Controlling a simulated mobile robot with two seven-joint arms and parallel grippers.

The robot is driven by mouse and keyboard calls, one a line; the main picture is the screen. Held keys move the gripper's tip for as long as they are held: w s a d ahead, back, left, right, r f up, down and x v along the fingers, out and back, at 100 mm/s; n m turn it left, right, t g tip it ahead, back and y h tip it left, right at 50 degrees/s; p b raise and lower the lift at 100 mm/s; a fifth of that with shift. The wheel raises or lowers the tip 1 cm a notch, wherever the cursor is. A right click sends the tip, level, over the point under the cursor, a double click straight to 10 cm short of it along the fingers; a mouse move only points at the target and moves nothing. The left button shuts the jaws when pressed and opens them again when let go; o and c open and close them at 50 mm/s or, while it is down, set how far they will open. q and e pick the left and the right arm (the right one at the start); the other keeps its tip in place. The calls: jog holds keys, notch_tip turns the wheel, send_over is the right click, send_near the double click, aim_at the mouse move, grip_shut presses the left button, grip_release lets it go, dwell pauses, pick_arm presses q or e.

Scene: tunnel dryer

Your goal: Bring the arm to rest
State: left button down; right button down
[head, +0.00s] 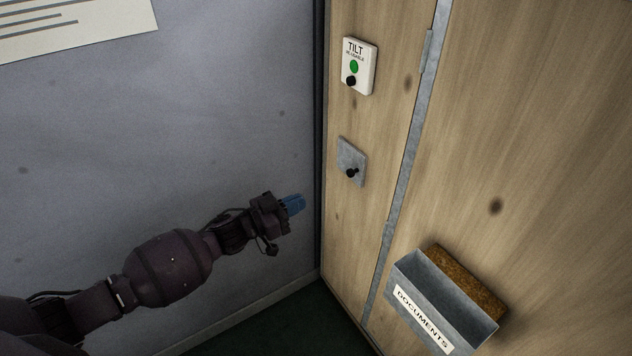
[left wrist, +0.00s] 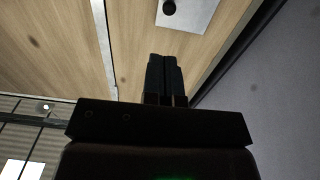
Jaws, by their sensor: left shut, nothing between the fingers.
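My left gripper (head: 294,204) is at the end of my left arm, which reaches in from the lower left in the head view. Its blue fingers are closed together with nothing between them. It is in front of the grey wall, apart from the wooden panel to its right. In the left wrist view the closed fingers (left wrist: 167,78) point toward the wooden panel and a metal plate (left wrist: 188,12) with a dark knob. That plate also shows in the head view (head: 346,160), to the right of and above the gripper. My right gripper is not in view.
A white TILT box (head: 361,60) with a green spot and black knob is on the wooden panel (head: 350,235). A metal DOCUMENTS holder (head: 410,275) juts out at the lower right. The grey wall (head: 180,130) carries a paper sheet (head: 75,25). Open space surrounds the gripper.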

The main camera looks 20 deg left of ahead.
pick_arm(q)
jog(key=s+a+f+n+g+y, duration=0.1)
jog(key=s+f+y, duration=0.4)
jog(key=s, duration=0.9)
jog(key=s+a+f+n+g+y, duration=0.2)
jog(key=s+f+n+y, duration=0.3)
jog(key=s, duration=1)
notch_tip(320, 180, down, 3)
jog(key=shift+s+a+r+n+y+p, duration=0.15)
jog(key=shift+s+a+n+y+p, duration=0.15)
jog(key=shift+a+y, duration=0.45)
jog(key=shift+d, duration=0.2)
